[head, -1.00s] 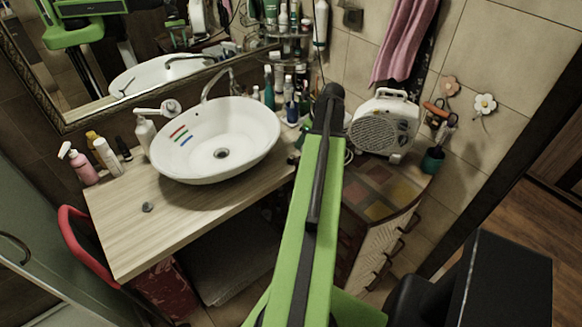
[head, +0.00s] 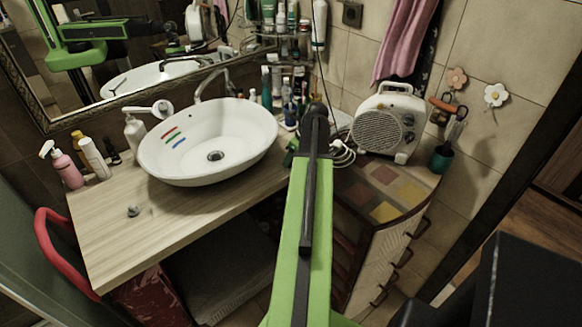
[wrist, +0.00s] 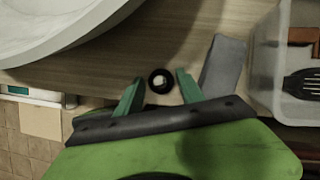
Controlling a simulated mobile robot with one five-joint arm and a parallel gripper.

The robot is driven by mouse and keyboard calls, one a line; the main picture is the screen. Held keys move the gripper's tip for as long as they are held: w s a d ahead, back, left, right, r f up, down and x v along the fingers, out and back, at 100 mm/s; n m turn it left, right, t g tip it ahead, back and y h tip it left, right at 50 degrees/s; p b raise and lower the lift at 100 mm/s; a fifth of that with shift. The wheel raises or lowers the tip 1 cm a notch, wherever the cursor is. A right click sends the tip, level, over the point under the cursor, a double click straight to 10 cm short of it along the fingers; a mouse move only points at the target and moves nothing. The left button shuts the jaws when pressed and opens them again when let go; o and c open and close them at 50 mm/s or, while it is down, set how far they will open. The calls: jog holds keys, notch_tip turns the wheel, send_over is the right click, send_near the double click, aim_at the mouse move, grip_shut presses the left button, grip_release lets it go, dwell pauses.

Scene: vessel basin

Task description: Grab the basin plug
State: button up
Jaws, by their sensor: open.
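The basin plug appears to be the small dark grey knobbed piece (head: 133,211) on the wooden counter in the head view, near its front left. The white oval basin (head: 183,160) stands behind it and to its right. My gripper (wrist: 159,76) is open in the wrist view, its two green fingers apart. A small round black thing with a pale centre (wrist: 161,80) shows between the fingers; I cannot tell what it is or how far below it lies. In the head view my arm covers most of the gripper, right of the basin, well away from the grey piece.
A white heater (head: 386,126) stands on the tiled-top cabinet at right. A clear bin (wrist: 268,80) shows in the wrist view. The counter's front left is mostly bare.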

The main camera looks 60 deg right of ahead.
grip_shut()
dwell(0.3)
notch_tip(320, 180, up, 10)
jog(key=p, duration=1)
